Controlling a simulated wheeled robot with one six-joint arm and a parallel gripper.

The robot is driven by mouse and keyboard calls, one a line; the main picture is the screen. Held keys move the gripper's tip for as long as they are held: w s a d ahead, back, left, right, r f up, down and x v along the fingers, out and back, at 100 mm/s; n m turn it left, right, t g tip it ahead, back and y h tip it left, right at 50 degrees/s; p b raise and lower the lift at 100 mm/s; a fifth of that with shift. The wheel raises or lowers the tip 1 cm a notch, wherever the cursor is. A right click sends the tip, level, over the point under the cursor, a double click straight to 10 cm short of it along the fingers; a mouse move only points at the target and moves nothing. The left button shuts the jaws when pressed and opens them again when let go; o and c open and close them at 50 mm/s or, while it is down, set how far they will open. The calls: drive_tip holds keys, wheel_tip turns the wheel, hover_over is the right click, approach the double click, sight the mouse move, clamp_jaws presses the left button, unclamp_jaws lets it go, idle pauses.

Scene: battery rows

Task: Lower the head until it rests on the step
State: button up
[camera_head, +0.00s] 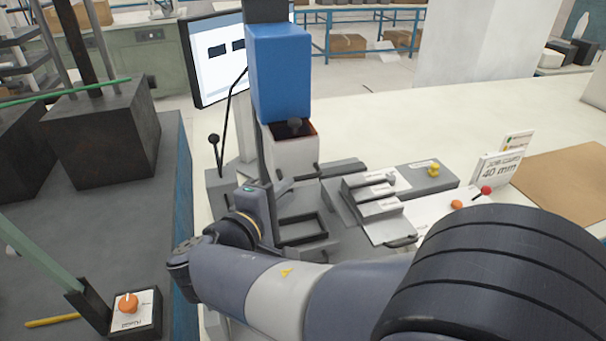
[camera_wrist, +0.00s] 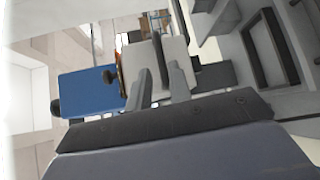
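The blue head (camera_head: 279,72) sits on a dark upright column above a pale block (camera_head: 291,157) with a reddish-brown rim and a dark knob at its top. The head also shows in the wrist view (camera_wrist: 92,91). A grey stepped block (camera_head: 372,192) with white labels lies to the right; I cannot tell which step is meant. My gripper (camera_wrist: 161,72) has its two grey fingers apart, with the pale block (camera_wrist: 172,58) beyond them. Nothing shows held between them. In the head view my wrist is just below and left of the pale block, partly hiding the machine's base.
A black-knobbed lever (camera_head: 214,140) and a screen (camera_head: 217,60) stand left of the column. A grey panel with a yellow knob (camera_head: 433,169), a "40 mm" job card (camera_head: 497,168) and a brown board (camera_head: 565,185) lie right. The pale bench is clear behind them.

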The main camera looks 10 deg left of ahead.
sight(300, 180)
drive_tip(key=p+x, duration=0.1)
drive_tip(key=x, duration=0.6)
drive_tip(key=shift+w+f, duration=0.15)
drive_tip(key=shift+c, duration=0.4)
clamp_jaws()
